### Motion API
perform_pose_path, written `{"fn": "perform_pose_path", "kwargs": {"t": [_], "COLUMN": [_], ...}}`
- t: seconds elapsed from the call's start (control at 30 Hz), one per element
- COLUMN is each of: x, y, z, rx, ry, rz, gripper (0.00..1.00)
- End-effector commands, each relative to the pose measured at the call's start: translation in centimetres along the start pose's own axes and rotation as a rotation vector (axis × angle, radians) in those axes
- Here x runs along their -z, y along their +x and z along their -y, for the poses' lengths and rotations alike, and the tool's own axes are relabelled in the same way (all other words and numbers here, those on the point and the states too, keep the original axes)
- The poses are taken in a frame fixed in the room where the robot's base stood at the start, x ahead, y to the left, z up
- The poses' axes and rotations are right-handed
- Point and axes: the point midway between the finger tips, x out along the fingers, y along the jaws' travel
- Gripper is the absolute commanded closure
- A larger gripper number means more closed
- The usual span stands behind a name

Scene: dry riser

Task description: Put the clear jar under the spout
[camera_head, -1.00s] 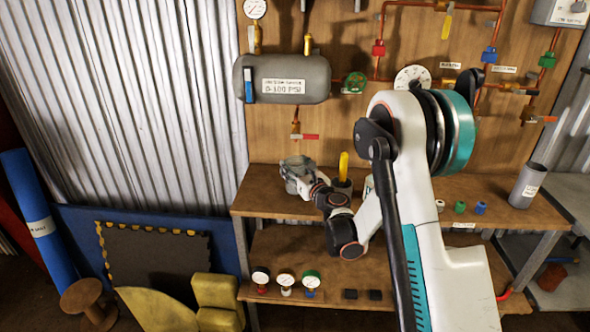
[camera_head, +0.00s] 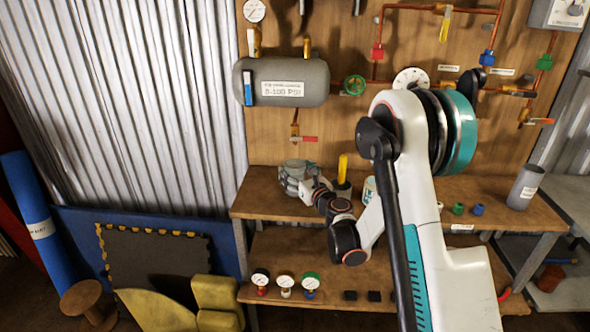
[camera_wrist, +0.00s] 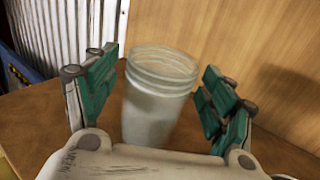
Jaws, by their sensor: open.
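The clear jar (camera_wrist: 155,105) stands upright on the wooden bench, between the two green-padded fingers of my gripper (camera_wrist: 160,92). The fingers are spread, with a visible gap at the jar's right side. In the head view my gripper (camera_head: 299,181) is at the bench's left part, and the jar's rim (camera_head: 294,164) shows just behind it. The spout (camera_head: 295,127), a small brass tap with a red handle, hangs below the grey tank, above the jar in the picture. Whether the jar is exactly beneath it in depth, I cannot tell.
A black holder with a yellow-handled tool (camera_head: 343,170) and a white tub (camera_head: 369,190) stand right of my gripper. A grey cup (camera_head: 525,186) stands at the bench's right end. Pressure gauges (camera_head: 285,280) sit on the lower shelf. The board behind carries copper pipes.

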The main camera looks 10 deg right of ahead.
Motion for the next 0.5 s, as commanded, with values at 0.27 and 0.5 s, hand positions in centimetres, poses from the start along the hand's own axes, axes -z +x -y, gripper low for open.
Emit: {"fn": "perform_pose_path", "kwargs": {"t": [0.27,0.5], "x": [-0.4,0.3], "y": [-6.1,-9.5], "z": [0.0,0.0], "rx": [0.001,0.001], "ry": [0.0,0.0], "rz": [0.0,0.0], "gripper": [0.24,0.24]}}
